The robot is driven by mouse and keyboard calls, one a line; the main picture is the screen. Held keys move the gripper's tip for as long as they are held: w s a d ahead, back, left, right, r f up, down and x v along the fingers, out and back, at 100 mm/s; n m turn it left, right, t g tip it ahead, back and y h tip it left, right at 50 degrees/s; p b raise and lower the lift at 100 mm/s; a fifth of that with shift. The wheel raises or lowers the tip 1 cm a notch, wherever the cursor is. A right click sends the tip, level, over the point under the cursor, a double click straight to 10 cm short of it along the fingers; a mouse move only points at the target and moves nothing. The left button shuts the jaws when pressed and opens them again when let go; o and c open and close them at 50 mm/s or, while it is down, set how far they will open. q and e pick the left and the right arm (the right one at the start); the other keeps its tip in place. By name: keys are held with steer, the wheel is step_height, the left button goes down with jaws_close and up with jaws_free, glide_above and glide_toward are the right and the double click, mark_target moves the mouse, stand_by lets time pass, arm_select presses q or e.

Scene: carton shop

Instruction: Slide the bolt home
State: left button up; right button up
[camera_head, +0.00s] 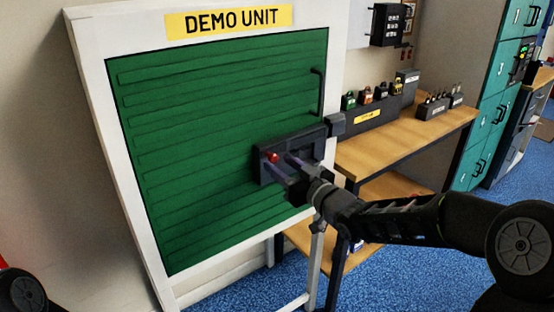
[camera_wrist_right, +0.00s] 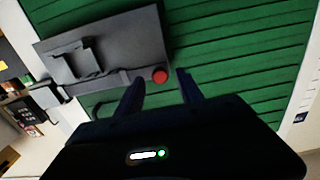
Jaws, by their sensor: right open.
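A dark grey bolt plate (camera_head: 315,138) is fixed on the green door panel (camera_head: 215,110), near its right edge. The bolt's red knob (camera_head: 272,157) is at the left end of the plate. A grey keeper block (camera_head: 336,124) sits on the white frame to the right. My right gripper (camera_head: 280,167) is open in front of the plate, fingers pointing at the knob. In the right wrist view, the red knob (camera_wrist_right: 160,76) shows between and just beyond the fingertips (camera_wrist_right: 160,82); I cannot tell whether they touch it. My left gripper is out of view.
A black handle (camera_head: 318,92) stands on the panel above the bolt. The white frame (camera_head: 90,75) borders the panel. A wooden bench (camera_head: 400,145) with padlocks and boxes stands to the right, behind my right arm. Teal lockers (camera_head: 490,120) stand farther right.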

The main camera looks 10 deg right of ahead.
steer(key=shift+x, duration=1.15)
jaws_close()
stand_by(0.6)
